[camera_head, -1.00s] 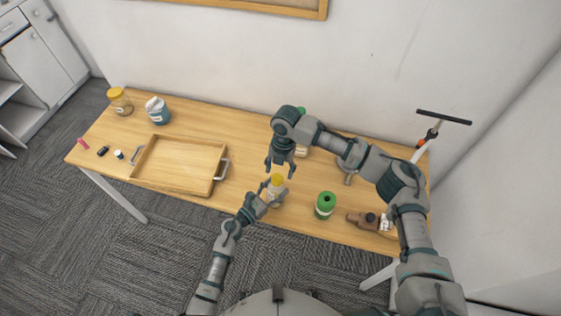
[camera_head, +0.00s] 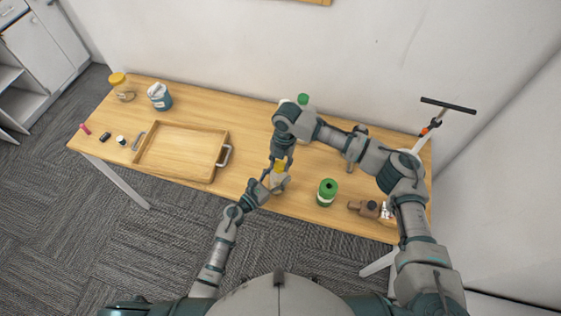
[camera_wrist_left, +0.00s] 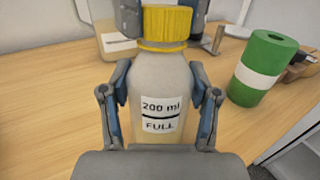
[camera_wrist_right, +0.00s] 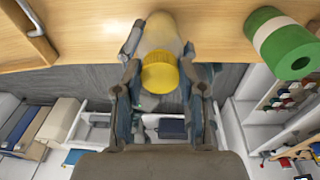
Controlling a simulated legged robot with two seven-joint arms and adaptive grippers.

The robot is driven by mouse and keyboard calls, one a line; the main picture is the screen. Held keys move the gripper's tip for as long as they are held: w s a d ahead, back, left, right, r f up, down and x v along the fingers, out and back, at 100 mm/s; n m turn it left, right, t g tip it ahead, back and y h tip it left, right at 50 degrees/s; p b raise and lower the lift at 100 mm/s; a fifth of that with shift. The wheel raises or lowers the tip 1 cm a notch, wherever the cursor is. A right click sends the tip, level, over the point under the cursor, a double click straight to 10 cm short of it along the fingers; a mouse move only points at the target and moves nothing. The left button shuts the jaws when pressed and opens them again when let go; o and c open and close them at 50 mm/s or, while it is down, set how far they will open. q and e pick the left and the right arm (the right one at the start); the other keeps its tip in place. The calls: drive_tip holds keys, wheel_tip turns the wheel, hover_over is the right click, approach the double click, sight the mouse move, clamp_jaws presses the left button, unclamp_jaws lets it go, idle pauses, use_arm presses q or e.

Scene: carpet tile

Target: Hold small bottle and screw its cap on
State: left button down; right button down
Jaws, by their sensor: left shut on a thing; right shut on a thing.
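The small bottle (camera_wrist_left: 157,93) is pale and translucent, with a label reading "200 ml FULL". It stands upright at the table's front edge. My left gripper (camera_wrist_left: 160,110) is shut around its body from the front. The yellow cap (camera_wrist_left: 165,27) sits on the bottle's neck; I cannot tell how tight it is. My right gripper (camera_wrist_right: 163,75) comes from above with its fingers on both sides of the cap, which also shows in the right wrist view (camera_wrist_right: 160,73). In the head view the cap (camera_head: 280,166) is between the two grippers, and the bottle is mostly hidden.
A green roll (camera_head: 327,192) stands just right of the bottle, with a brown object (camera_head: 364,208) beyond it. A wooden tray (camera_head: 180,150) lies to the left. A yellow-lidded jar (camera_head: 122,88) and a blue container (camera_head: 159,97) stand at the back left. A green-topped bottle (camera_head: 303,100) is behind my right arm.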

use_arm(q)
drive_tip(key=shift+a, duration=0.15)
use_arm(e)
drive_tip(key=m, duration=0.2)
drive_tip(key=shift+s+d+f+m, duration=0.1)
drive_tip(key=shift+m, duration=0.2)
use_arm(q)
drive_tip(key=shift+w, duration=0.1)
use_arm(e)
drive_tip(key=m, duration=0.5)
drive_tip(key=shift+s, duration=0.1)
drive_tip(key=m, duration=0.8)
drive_tip(key=shift+s+m, duration=0.1)
drive_tip(key=shift+m, duration=0.2)
drive_tip(key=m, duration=0.5)
drive_tip(key=shift+f+m, duration=0.1)
drive_tip(key=shift+m, duration=0.2)
drive_tip(key=m, duration=0.2)
drive_tip(key=shift+a+m, duration=0.2)
drive_tip(key=shift+m, duration=0.2)
drive_tip(key=m, duration=0.6)
drive_tip(key=shift+m, duration=0.4)
drive_tip(key=c, duration=0.7)
unclamp_jaws()
